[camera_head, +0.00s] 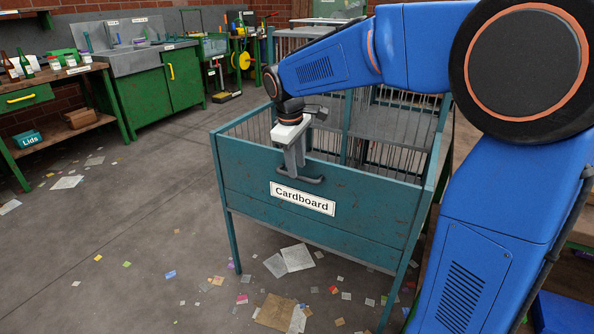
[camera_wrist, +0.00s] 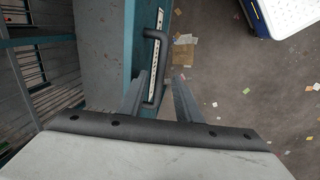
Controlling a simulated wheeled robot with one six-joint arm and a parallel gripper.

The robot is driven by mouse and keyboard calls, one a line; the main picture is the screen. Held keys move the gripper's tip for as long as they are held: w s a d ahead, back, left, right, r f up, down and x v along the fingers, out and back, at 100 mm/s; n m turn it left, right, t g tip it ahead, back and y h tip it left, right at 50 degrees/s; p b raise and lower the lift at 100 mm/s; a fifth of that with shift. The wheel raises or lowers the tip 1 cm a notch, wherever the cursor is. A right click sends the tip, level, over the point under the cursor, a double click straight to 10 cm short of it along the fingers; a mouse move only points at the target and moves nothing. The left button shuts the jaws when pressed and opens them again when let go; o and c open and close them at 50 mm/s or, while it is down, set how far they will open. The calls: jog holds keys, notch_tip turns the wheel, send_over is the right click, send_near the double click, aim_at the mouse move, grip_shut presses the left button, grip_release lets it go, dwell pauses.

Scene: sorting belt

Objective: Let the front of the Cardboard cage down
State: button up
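The Cardboard cage is a teal frame with grey bars. Its front panel (camera_head: 245,187) stands upright and shut, with a white "Cardboard" label (camera_head: 303,198). A dark bar handle (camera_head: 314,181) sits above the label near the panel's top edge; it also shows in the wrist view (camera_wrist: 164,55). My gripper (camera_head: 292,174) points down at the handle from above. In the wrist view its two fingers (camera_wrist: 159,78) are apart, one on each side of the handle's lower part. I cannot tell whether either finger touches the bar.
Scraps of paper and card (camera_head: 277,312) lie on the floor before the cage. The grey floor at the left is mostly clear.

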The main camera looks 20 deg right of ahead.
jog(key=shift+w+d+f, duration=0.1)
jog(key=shift+f, duration=0.6)
jog(key=shift+w+d+f, duration=0.1)
jog(key=shift+f, duration=0.55)
grip_shut()
jog(key=shift+s+a, duration=0.15)
